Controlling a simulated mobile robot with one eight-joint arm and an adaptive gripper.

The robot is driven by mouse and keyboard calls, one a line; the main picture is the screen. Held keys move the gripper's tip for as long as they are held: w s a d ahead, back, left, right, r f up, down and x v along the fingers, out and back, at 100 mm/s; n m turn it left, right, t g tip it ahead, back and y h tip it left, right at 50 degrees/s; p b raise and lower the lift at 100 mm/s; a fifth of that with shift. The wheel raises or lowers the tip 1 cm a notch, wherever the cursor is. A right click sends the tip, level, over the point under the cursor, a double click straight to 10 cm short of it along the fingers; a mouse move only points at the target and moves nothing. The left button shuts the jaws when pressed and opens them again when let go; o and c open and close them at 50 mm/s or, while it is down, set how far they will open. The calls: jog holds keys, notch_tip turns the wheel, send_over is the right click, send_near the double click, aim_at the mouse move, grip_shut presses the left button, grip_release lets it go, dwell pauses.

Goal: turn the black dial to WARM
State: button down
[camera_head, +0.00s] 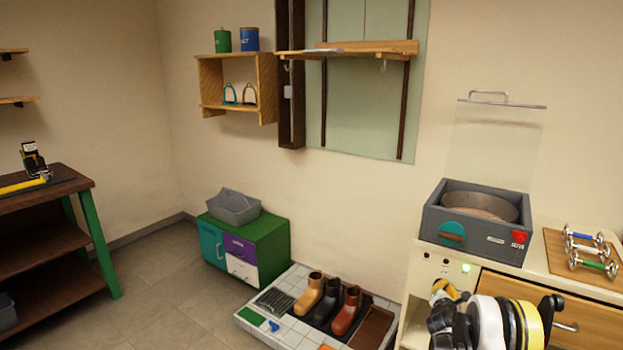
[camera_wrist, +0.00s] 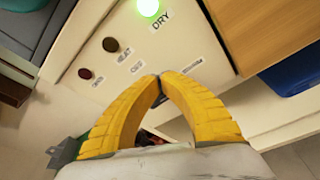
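My gripper (camera_wrist: 158,78) is in front of the cream control panel (camera_wrist: 105,48), its yellow fingers arched and their tips together. The black dial cannot be made out; the fingertips cover the panel between two small labels, one reading like OFF (camera_wrist: 137,68), the other unreadable (camera_wrist: 191,65). I cannot tell whether the tips touch anything. A lit green lamp (camera_wrist: 148,7) sits by the word DRY; a dark lamp (camera_wrist: 110,44) sits by HEAT, and a dark red lamp (camera_wrist: 85,73) by a blurred label. In the head view my gripper (camera_head: 440,287) is below the lit lamp (camera_head: 466,268).
A grey box (camera_head: 478,240) with a round pan and raised clear lid stands on the cabinet top above the panel. A wooden drawer front (camera_head: 590,318) lies right of the panel. Boots (camera_head: 345,310) stand on a tiled platform at left. Open floor lies farther left.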

jog(key=shift+d+r, duration=0.1)
jog(key=shift+s+d+r, duration=0.1)
jog(key=shift+s+r, duration=0.1)
jog(key=s+a, duration=0.2)
jog(key=s, duration=0.1)
jog(key=s+a, duration=0.1)
jog(key=s, duration=0.1)
jog(key=shift+a, duration=0.15)
dwell(0.3)
